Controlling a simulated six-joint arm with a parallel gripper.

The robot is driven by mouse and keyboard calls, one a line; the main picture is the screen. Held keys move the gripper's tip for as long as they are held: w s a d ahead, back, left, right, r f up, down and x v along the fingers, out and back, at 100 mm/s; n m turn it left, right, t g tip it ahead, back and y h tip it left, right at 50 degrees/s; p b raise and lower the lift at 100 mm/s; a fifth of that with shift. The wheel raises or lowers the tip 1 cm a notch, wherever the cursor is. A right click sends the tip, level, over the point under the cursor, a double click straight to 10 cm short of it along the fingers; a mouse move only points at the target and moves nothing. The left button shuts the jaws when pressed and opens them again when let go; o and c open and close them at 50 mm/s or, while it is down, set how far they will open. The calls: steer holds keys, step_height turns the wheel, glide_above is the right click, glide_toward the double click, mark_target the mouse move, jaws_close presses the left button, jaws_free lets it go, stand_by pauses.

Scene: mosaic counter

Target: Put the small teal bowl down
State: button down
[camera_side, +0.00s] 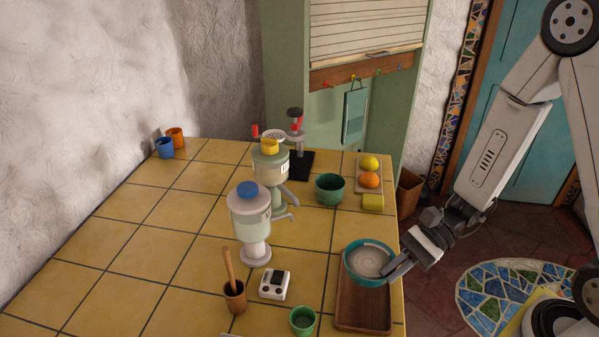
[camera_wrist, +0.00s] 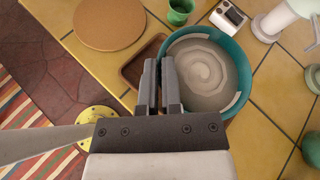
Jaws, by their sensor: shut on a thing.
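The small teal bowl (camera_side: 369,262) has a teal rim and a pale swirled inside. My gripper (camera_side: 391,276) is shut on the near right side of its rim. In the wrist view the bowl (camera_wrist: 208,72) lies just beyond my gripper's fingers (camera_wrist: 160,80), which overlap its left edge. In the side view the bowl appears over the back end of a brown wooden tray (camera_side: 362,304). The tray also shows partly behind the bowl in the wrist view (camera_wrist: 134,72). I cannot tell whether the bowl touches the tray or hangs above it.
A green cup (camera_side: 302,320), a white device (camera_side: 274,284) and a brown pot with a wooden stick (camera_side: 235,296) stand left of the tray. A dispenser with a blue lid (camera_side: 249,215) and a dark green bowl (camera_side: 330,188) are farther back.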

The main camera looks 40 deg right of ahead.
steer(key=shift+f, duration=0.2)
steer(key=shift+f, duration=1.95)
steer(key=shift+f, duration=0.15)
steer(key=c, duration=0.8)
jaws_free()
steer(key=shift+d+r, duration=0.1)
steer(key=shift+r, duration=0.1)
steer(key=shift+d+r, duration=0.3)
steer(key=shift+d, duration=0.25)
steer(key=v, duration=1)
steer(key=shift+d+r, duration=0.15)
steer(key=shift+d, duration=0.1)
